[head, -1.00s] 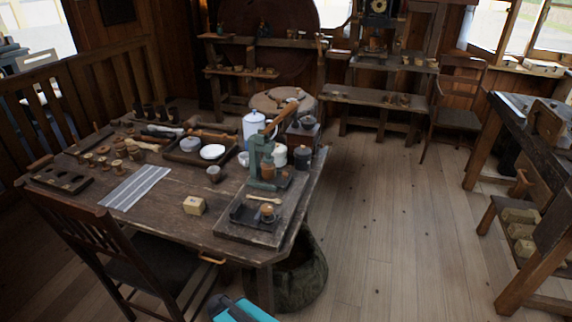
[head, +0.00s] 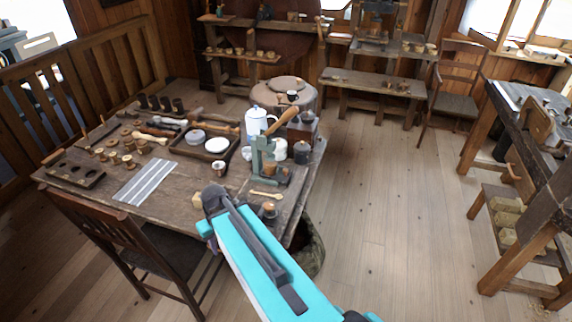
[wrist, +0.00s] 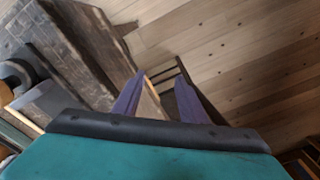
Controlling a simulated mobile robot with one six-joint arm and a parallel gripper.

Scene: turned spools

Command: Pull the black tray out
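A small black tray (head: 257,203) lies on the table's near right corner, by the foot of the green press (head: 262,160). A wooden scoop (head: 266,195) and a small wooden piece (head: 269,210) are at it. My arm hides much of this tray in the head view. My gripper (head: 212,197) is in front of the table's near edge there; its fingers are hard to make out. In the wrist view my gripper (wrist: 160,80) has two purple fingers apart with nothing between them. Below them are the chair and floor.
The wooden table (head: 180,190) carries several spools, a striped cloth (head: 146,182) and a dark tray of dishes (head: 200,157). A chair (head: 130,245) stands at the near side, and a dark sack (head: 312,255) below the right corner.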

